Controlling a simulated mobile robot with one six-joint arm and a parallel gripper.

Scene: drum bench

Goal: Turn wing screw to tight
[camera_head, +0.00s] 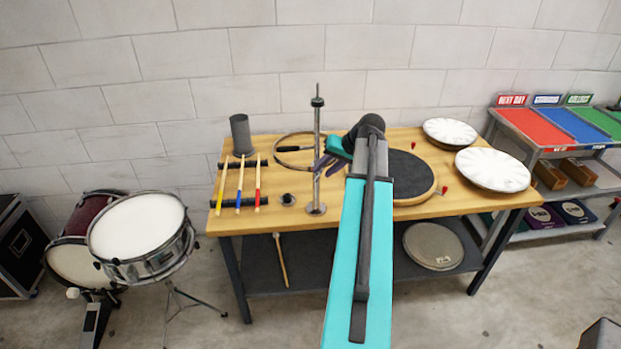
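My teal arm reaches in from the front, and my gripper (320,165) points left at the middle of the stand's rod. Its dark fingers overlap the rod in this view. I cannot make out a wing screw for certain; one at the fingers would be hidden or too small to see. Whether the fingers are open, shut or touching the rod is unclear.
The bench (300,222) also holds a hoop (278,149), a grey cylinder (241,135), coloured sticks on a rack (239,186), a round dark pad (408,174) partly behind my arm, and white drumheads (493,169). A snare drum (139,228) stands left. Shelving (545,150) stands right.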

